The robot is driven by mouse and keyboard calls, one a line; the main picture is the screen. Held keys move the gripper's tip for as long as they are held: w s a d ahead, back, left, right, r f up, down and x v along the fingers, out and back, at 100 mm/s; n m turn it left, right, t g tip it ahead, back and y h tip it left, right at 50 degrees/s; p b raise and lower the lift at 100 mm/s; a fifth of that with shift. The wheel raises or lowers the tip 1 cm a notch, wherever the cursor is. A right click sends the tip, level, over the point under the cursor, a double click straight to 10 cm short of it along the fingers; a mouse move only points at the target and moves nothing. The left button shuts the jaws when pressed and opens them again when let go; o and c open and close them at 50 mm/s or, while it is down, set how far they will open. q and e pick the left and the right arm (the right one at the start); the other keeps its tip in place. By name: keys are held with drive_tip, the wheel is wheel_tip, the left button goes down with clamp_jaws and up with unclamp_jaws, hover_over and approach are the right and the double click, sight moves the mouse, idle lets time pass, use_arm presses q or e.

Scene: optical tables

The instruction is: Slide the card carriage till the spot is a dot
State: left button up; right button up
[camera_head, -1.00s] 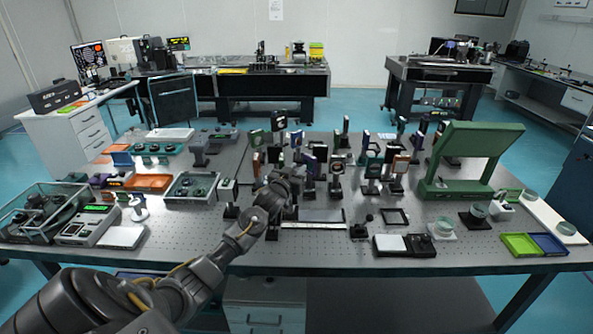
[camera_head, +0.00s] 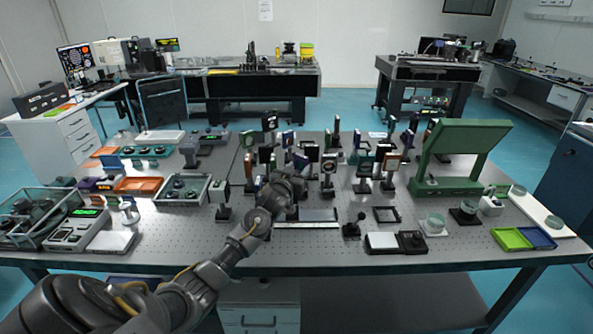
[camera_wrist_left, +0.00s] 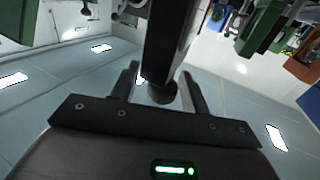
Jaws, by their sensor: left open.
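A silver rail (camera_head: 307,225) lies along the front middle of the table, with a grey plate (camera_head: 318,214) just behind it. My left gripper (camera_head: 290,190) is over the rail's left end, largely hidden by its own wrist. In the left wrist view its two fingers (camera_wrist_left: 162,88) are apart. A dark upright post (camera_wrist_left: 170,50) with a rounded end shows between or just beyond them; I cannot tell whether they touch it. The card carriage cannot be made out for certain in the head view, and no light spot is discernible. My right gripper is out of view.
Several mounted optics (camera_head: 328,165) stand close behind the gripper. A small black knobbed post (camera_head: 351,229) is right of the rail, near a black square frame (camera_head: 386,215). A large green panel (camera_head: 462,150) stands farther right.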

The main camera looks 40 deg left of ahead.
use_arm(q)
drive_tip(key=shift+s+d, duration=0.1)
drive_tip(key=shift+s, duration=0.05)
drive_tip(key=b+v, duration=0.2)
drive_tip(key=v, duration=0.8)
drive_tip(key=shift+s, duration=0.25)
